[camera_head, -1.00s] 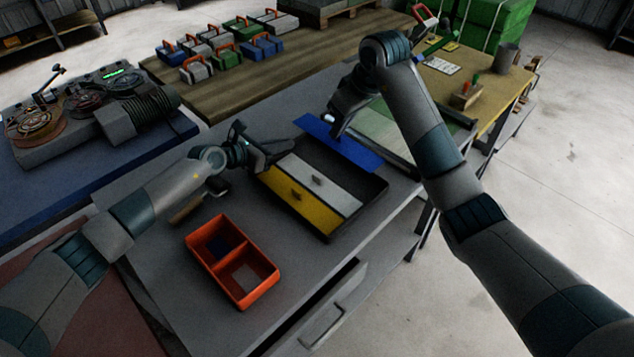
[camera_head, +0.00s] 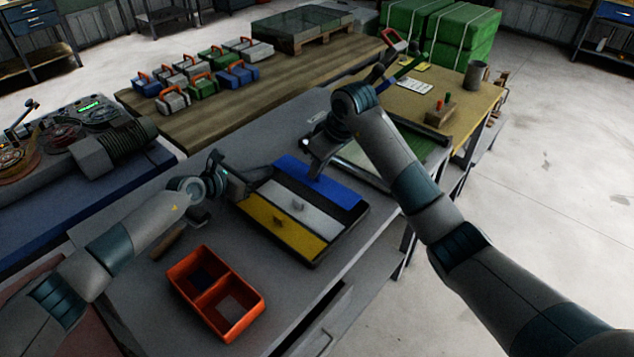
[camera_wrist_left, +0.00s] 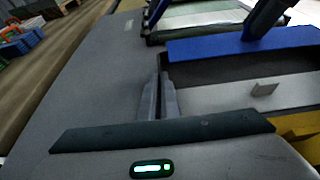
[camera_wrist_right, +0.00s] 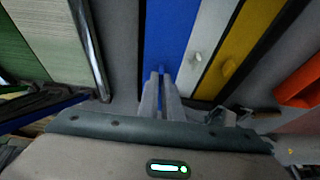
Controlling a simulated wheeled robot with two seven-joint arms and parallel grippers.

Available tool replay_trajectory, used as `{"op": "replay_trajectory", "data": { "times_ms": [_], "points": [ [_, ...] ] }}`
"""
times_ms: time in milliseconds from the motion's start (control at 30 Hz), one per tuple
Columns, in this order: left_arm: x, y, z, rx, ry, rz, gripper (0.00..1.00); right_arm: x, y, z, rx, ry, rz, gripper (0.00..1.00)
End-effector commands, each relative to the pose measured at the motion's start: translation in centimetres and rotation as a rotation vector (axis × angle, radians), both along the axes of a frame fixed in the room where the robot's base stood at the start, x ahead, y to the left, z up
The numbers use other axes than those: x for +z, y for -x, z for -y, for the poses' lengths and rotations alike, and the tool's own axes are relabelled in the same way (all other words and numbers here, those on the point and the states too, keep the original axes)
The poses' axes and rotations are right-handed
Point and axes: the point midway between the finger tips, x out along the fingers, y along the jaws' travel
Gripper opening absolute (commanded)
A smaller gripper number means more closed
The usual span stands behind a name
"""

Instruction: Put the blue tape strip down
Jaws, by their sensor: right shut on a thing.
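The blue tape strip (camera_head: 325,183) is at the far side of the dark tray (camera_head: 340,240), beside the white strip (camera_head: 300,208) and yellow strip (camera_head: 275,232). Both of those lie in the tray, each with a small knob. My right gripper (camera_head: 315,174) is shut on the blue strip from above; its closed fingers (camera_wrist_right: 162,92) show over the blue in the right wrist view. I cannot tell whether the strip touches the tray floor. My left gripper (camera_head: 245,188) is at the tray's left edge. Its fingers (camera_wrist_left: 162,90) are close together by the tray wall; their grip is unclear.
An orange two-compartment bin (camera_head: 215,295) stands on the grey table in front of the tray. A green-topped board (camera_head: 430,150) lies behind my right arm. Several small toolboxes (camera_head: 200,75) stand on the wooden bench behind. Grey tabletop left of the tray is mostly clear.

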Motion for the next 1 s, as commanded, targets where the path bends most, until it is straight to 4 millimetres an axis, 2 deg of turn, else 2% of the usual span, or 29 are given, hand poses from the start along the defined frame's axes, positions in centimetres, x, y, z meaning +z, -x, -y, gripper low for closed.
{"op": "replay_trajectory", "data": {
  "times_ms": [167,400,500,933,1000],
  "points": [
    [0.0,0.0,0.0,0.000,0.000,0.000,0.00,-1.0,0.0,0.0,0.000,0.001,-0.001,0.00],
    [0.0,0.0,0.0,0.000,0.000,0.000,0.00,-4.2,0.0,0.1,-0.001,0.001,-0.002,0.00],
    [0.0,0.0,0.0,0.000,0.000,0.000,0.00,-4.9,0.0,0.0,0.000,0.001,0.001,0.00],
    [0.0,0.0,0.0,0.000,0.000,0.000,0.00,-5.3,0.0,0.0,0.000,0.000,0.000,0.00],
    [0.0,0.0,0.0,0.000,0.000,0.000,0.00,-5.2,0.0,0.0,0.000,0.000,0.000,0.22]
  ]
}}
